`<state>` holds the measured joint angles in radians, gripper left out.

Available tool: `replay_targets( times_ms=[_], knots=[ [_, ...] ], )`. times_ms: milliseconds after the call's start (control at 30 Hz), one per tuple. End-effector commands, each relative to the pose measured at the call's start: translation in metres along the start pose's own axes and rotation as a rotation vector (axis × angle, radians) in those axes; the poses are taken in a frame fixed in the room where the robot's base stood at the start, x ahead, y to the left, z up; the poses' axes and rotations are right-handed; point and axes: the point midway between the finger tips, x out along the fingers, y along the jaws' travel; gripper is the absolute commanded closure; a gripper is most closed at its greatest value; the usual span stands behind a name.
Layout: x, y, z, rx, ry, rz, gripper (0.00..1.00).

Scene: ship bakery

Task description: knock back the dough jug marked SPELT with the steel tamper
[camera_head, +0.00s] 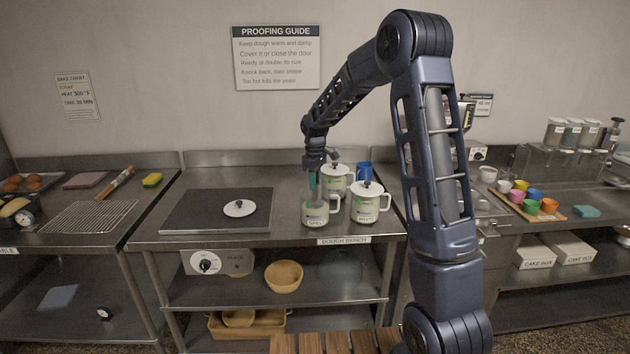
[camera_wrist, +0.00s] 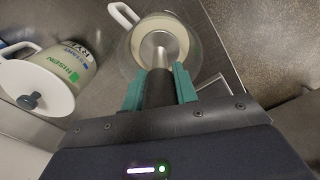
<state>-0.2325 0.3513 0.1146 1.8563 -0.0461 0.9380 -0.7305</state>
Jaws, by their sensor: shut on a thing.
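The dough jug marked SPELT (camera_head: 316,217) stands open on the dough bench, front left of the jugs. In the wrist view, pale dough (camera_wrist: 178,29) shows inside it. My gripper (camera_head: 314,183) is above this jug, pointing down, its teal fingers shut on the black handle of the steel tamper (camera_wrist: 158,45). The tamper's steel end is inside the jug's mouth; I cannot tell if it presses the dough. A white lid (camera_head: 239,208) with a dark knob lies on the dark board to the left.
A lidded jug (camera_head: 367,206) stands close on the right, another lidded jug (camera_head: 336,179) behind, with a blue mug (camera_head: 364,170) at the back. The dark board (camera_head: 190,212) is otherwise clear. A lidded jug reading RISEN (camera_wrist: 52,75) is left in the wrist view.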

Motion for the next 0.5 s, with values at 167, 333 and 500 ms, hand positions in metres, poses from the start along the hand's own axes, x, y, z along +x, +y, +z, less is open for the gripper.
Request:
replay_targets(
  times_ms=[167, 333, 500],
  knots=[
    [0.0034, 0.0000, 0.0000, 0.000, 0.000, 0.000, 0.94],
    [0.0064, -0.0001, 0.0001, 0.000, -0.001, -0.001, 0.94],
    [0.0095, -0.0001, 0.0002, 0.000, -0.001, -0.001, 0.94]
  ],
)
